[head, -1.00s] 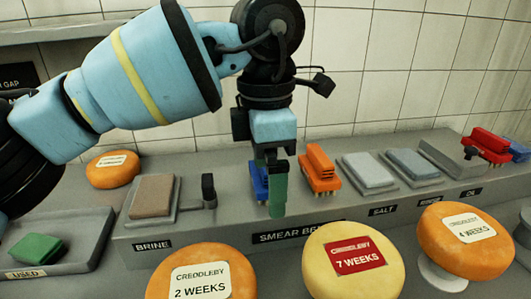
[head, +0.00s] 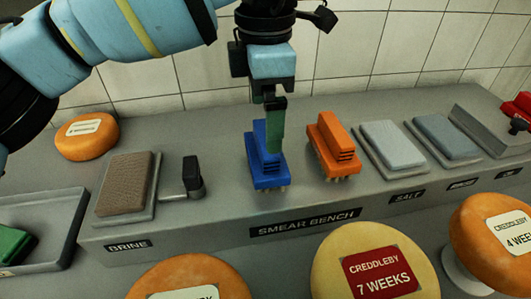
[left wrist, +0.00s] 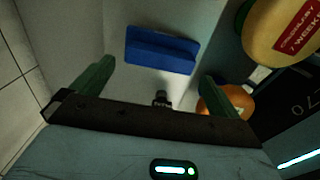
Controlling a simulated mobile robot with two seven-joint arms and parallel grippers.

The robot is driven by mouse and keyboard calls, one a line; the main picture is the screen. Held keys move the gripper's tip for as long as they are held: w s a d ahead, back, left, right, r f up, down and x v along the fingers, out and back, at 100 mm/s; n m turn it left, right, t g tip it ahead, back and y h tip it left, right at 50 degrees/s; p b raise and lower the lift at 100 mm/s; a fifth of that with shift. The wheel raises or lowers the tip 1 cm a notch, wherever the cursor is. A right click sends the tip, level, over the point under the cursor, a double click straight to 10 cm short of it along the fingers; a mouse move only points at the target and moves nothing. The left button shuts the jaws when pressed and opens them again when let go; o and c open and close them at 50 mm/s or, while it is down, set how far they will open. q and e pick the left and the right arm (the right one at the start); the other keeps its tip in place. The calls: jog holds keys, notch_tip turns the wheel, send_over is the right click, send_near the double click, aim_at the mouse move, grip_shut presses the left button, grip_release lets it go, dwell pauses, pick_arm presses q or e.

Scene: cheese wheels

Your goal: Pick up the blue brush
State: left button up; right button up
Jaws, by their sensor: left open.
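The blue brush (head: 263,172) stands upright, bristles down, on the smear bench, left of the orange brush (head: 332,148). My left gripper (head: 274,130) is above it in the head view, with one green finger overlapping the brush's upper right side. In the left wrist view the blue brush (left wrist: 160,50) lies ahead of the open, empty fingers of the left gripper (left wrist: 158,84), apart from them. Whether a finger touches the brush cannot be told from the head view. My right gripper is not in view.
A black-handled post (head: 193,178) and a brown pad (head: 125,183) stand to the left. Grey pads (head: 394,146) lie to the right. Cheese wheels (head: 375,235) line the front, and a tiled wall (head: 400,60) closes the back. The green brush (head: 14,244) is at far left.

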pick_arm(q)
jog(key=shift+f, duration=0.4)
jog(key=shift+s+f, duration=0.1)
jog(key=shift+f, duration=2.2)
jog(key=c, duration=0.8)
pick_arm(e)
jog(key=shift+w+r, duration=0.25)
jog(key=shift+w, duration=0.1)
pick_arm(q)
jog(key=shift+d+r, duration=0.1)
jog(key=shift+r, duration=0.7)
notch_tip(320, 180, up, 2)
jog(key=shift+r, duration=0.1)
jog(key=s+d, duration=0.1)
jog(key=s, duration=0.4)
jog(key=s+d+b, duration=0.1)
jog(key=s, duration=0.4)
jog(key=s+d+r, duration=0.1)
jog(key=s, duration=0.4)
jog(key=shift+s+d+r, duration=0.1)
jog(key=shift+s, duration=0.25)
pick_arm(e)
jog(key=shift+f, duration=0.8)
